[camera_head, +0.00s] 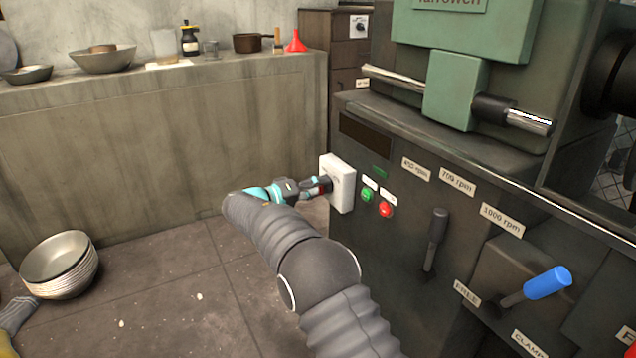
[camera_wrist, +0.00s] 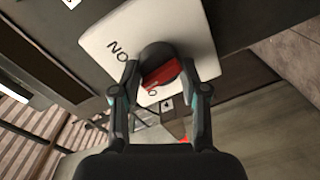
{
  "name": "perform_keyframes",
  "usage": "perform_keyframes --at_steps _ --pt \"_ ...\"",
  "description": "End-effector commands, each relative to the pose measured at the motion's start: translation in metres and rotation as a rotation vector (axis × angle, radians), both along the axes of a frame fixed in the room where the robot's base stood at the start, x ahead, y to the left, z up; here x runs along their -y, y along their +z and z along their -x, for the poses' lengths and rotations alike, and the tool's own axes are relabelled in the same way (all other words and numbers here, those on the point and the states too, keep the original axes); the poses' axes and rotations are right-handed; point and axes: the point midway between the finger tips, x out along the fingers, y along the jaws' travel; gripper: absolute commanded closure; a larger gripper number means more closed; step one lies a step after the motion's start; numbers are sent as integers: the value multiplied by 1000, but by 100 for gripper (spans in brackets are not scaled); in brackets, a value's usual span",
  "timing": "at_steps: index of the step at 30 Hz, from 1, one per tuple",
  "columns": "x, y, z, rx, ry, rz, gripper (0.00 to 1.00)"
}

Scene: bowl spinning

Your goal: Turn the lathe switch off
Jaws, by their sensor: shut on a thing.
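The lathe switch is a white box (camera_head: 342,183) on the left end of the dark machine front. In the wrist view its white plate (camera_wrist: 200,30) carries a round dark knob with a red bar (camera_wrist: 163,76). The letters "NO" show on the plate at the upper left, and another mark below the knob is partly hidden. My gripper (camera_wrist: 162,82) is at the knob, with one finger on each side, shut on it. In the head view my gripper (camera_head: 318,187) reaches the switch box from the left, and the knob is mostly hidden.
Right of the switch box are a green button (camera_head: 367,195) and a red button (camera_head: 385,209). Further right are a dark lever (camera_head: 436,240) and a blue-handled lever (camera_head: 545,284). Stacked bowls (camera_head: 60,264) stand on the floor at left. The floor between counter and machine looks clear.

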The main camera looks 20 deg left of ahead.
Motion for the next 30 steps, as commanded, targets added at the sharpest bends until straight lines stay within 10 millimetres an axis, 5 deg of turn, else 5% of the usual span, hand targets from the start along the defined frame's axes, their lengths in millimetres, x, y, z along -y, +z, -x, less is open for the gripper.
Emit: perform_keyframes --at_steps 15,30 --pt "-1 3 -2 -292 3 344 91" --pt "-2 1 -3 -422 4 497 91"
